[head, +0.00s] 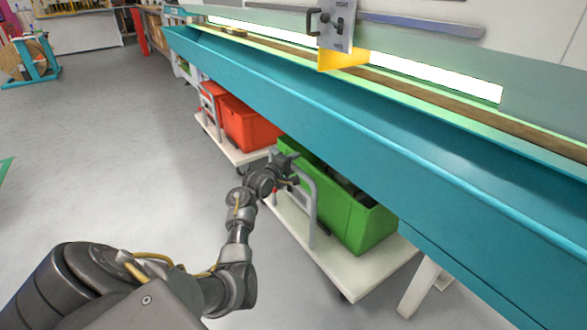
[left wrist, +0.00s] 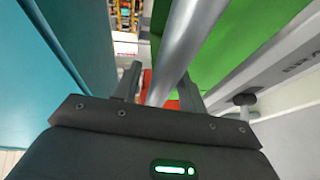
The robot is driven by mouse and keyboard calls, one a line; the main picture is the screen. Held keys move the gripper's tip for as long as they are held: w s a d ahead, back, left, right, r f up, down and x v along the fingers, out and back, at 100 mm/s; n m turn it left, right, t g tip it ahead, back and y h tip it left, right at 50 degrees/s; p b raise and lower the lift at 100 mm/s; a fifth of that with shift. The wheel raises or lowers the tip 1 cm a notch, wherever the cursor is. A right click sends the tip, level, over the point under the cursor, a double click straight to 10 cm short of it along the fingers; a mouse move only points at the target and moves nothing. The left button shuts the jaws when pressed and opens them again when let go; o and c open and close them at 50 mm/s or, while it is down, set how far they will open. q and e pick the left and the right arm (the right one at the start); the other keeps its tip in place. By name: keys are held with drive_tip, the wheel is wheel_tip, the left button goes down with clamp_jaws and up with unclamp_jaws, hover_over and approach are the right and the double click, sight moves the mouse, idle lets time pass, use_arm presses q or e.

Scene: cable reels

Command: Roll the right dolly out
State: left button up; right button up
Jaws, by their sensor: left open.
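My left gripper (head: 291,172) is at the upper part of this handle. In the left wrist view my left gripper (left wrist: 160,86) is open, and the grey handle tube (left wrist: 183,45) passes between its two fingers. Whether a finger touches the tube I cannot tell. My right gripper is not in view.
Another white dolly (head: 232,150) with red crates (head: 247,126) stands further left under the bench. The teal bench edge (head: 330,105) overhangs both dollies. A bench leg (head: 417,288) stands close to the right dolly's right end. Grey floor (head: 130,150) to the left is clear.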

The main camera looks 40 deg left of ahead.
use_arm(q)
drive_tip(key=shift+w, duration=0.2)
clamp_jaws()
idle(0.3)
